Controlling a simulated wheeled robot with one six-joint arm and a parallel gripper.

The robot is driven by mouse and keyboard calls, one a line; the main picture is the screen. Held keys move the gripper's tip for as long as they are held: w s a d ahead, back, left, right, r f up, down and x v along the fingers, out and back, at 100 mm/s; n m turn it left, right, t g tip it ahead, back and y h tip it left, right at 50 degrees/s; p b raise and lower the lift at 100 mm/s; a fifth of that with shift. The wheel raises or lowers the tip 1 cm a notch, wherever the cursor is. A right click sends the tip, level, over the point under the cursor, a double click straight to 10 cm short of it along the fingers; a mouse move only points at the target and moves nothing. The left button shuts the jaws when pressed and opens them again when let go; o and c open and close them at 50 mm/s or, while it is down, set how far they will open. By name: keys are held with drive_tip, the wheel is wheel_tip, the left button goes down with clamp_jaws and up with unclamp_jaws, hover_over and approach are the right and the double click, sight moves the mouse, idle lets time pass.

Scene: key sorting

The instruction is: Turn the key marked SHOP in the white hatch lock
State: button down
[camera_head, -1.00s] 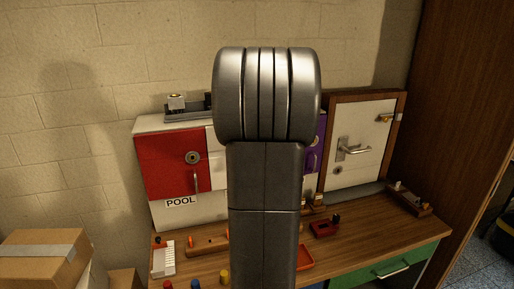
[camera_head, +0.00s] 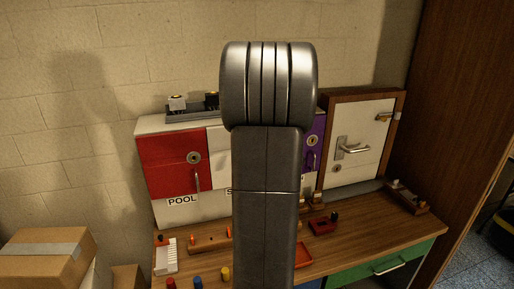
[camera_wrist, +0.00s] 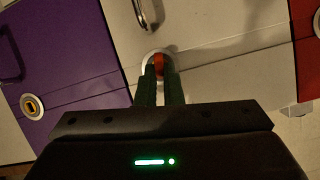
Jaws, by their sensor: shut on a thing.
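In the wrist view my gripper (camera_wrist: 160,75) is shut on a key with a red-orange head (camera_wrist: 159,63). The key is at the round metal lock (camera_wrist: 149,56) of the white hatch (camera_wrist: 215,45). How deep the key sits, and its marking, cannot be seen. The hatch handle (camera_wrist: 147,14) is just above the lock in this view. In the head view my arm covers the gripper, key and lock; only a strip of the white hatch (camera_head: 215,140) shows beside the red door.
The purple door (camera_wrist: 70,50) with its brass-coloured lock is on the left in the wrist view. The red door (camera_head: 172,165) is left of the white hatch in the head view. Key racks (camera_head: 205,245) and coloured pegs stand on the wooden bench (camera_head: 370,225).

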drive_tip(key=shift+w+r+m+y+p, duration=0.15)
drive_tip(key=shift+m+y+p, duration=0.25)
drive_tip(key=shift+p, duration=0.95)
drive_tip(key=shift+d+m, duration=0.1)
drive_tip(key=shift+m, duration=0.3)
drive_tip(key=m+y, duration=0.2)
drive_tip(key=m, duration=0.1)
drive_tip(key=shift+d+y, duration=0.25)
drive_tip(key=shift+y, duration=0.05)
drive_tip(key=m+y, duration=0.1)
drive_tip(key=m, duration=0.1)
drive_tip(key=m+y, duration=0.1)
drive_tip(key=m, duration=0.1)
drive_tip(key=shift+d+f, duration=0.15)
drive_tip(key=shift+f, duration=0.25)
